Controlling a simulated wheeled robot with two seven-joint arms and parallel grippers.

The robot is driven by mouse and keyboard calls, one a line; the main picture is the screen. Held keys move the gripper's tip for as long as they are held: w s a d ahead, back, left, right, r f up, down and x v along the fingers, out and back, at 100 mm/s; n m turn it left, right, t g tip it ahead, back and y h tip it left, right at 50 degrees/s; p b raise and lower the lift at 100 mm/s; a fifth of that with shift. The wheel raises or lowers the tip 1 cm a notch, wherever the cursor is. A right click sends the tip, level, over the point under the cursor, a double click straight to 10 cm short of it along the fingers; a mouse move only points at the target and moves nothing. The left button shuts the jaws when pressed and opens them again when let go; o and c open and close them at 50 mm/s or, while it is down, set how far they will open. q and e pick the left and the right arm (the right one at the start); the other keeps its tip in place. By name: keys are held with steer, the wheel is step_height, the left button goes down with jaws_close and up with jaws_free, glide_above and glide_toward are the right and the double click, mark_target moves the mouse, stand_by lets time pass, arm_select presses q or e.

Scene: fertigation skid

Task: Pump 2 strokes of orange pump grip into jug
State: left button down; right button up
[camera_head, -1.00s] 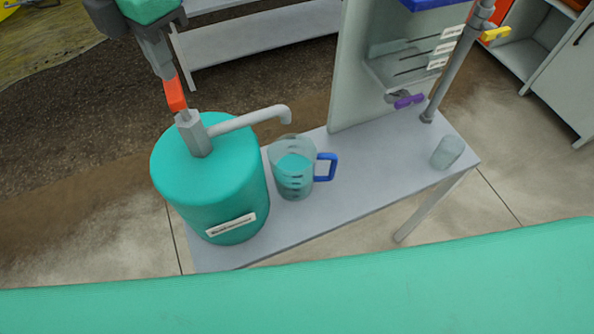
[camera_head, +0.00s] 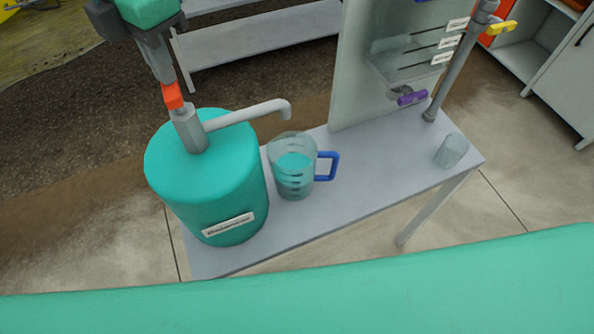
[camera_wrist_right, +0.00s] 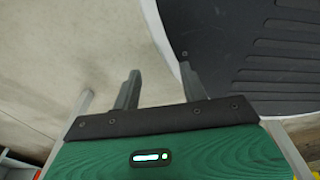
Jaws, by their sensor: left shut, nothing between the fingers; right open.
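The orange pump grip (camera_head: 172,95) stands on top of the grey pump body (camera_head: 190,130) on a teal drum (camera_head: 215,195). My left gripper (camera_head: 166,81) is shut and empty, its fingertips at the top of the grip and seeming to touch it. The pump's grey spout (camera_head: 245,115) reaches right and its bent tip is over the jug. The clear jug (camera_head: 293,187) with a blue handle stands upright beside the drum and shows teal liquid inside. My right gripper (camera_wrist_right: 160,88) is open and empty in the right wrist view, away from the pump.
The grey bench (camera_head: 365,170) carries the drum and jug. A clear cup (camera_head: 451,150) stands at its right end. A panel (camera_head: 350,70) and a grey pipe (camera_head: 455,70) with purple and yellow handles rise behind. Bench surface between jug and cup is clear.

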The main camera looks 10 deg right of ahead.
arm_select(q)
steer(key=shift+f+b, duration=0.7)
steer(key=shift+f, duration=0.15)
steer(key=shift+f+b, duration=0.55)
arm_select(e)
steer(key=w, duration=0.3)
steer(key=w+a+r, duration=0.1)
steer(key=shift+w, duration=0.25)
arm_select(q)
steer(key=shift+r+p, duration=1.35)
steer(key=shift+r, duration=1.45)
arm_select(e)
steer(key=shift+r, duration=1.4)
arm_select(q)
steer(key=shift+r+p, duration=1.4)
steer(key=shift+r, duration=1.6)
arm_select(e)
steer(key=shift+r, duration=1.35)
